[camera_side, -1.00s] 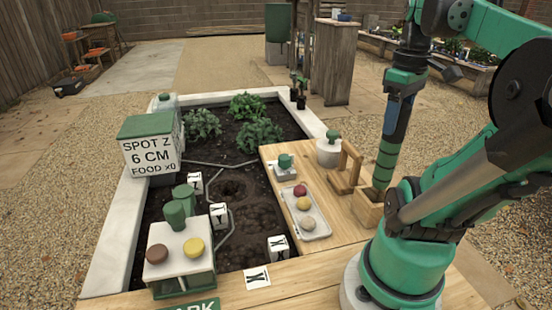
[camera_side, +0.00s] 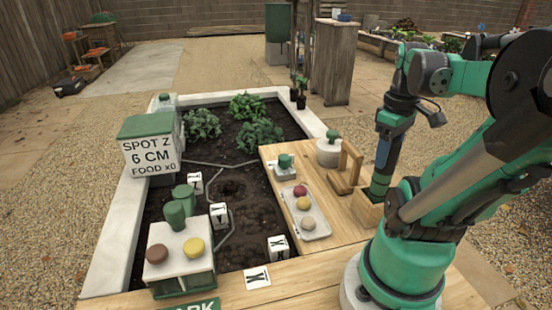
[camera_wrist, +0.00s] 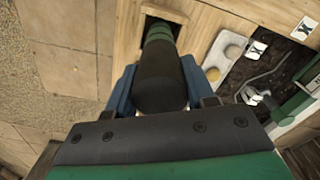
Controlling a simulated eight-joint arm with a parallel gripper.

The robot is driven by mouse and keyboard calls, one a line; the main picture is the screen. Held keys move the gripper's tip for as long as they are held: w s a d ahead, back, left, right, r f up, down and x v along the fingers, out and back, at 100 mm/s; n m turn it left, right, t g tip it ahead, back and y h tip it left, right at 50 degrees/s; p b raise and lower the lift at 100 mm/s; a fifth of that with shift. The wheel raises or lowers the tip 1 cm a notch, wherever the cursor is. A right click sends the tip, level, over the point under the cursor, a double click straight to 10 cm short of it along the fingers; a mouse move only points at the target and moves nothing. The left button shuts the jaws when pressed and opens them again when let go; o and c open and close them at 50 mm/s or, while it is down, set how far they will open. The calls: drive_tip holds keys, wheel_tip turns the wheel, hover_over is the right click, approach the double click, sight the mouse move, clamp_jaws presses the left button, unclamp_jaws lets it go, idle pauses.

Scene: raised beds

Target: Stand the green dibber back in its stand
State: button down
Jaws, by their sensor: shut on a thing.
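The green dibber (camera_side: 379,187) is upright, its green banded shaft going down into the wooden stand (camera_side: 368,212) at the right edge of the work board. My gripper (camera_side: 385,150) is shut on the dibber's dark handle, just above the stand. In the wrist view, the dibber's dark handle (camera_wrist: 160,82) sits between the blue fingers, and its green bands enter the dark opening of the stand (camera_wrist: 178,15). The lower tip is hidden inside the stand. I cannot tell whether it touches the bottom.
A wooden frame (camera_side: 347,168) stands close left of the stand. A tray with coloured balls (camera_side: 316,226), a white pot with a green knob (camera_side: 328,152) and a small green-topped block (camera_side: 285,166) share the board. Left is the soil bed (camera_side: 240,250) with markers.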

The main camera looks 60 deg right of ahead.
drive_tip(key=shift+c, duration=1.5)
unclamp_jaws()
drive_tip(key=shift+r, duration=0.1)
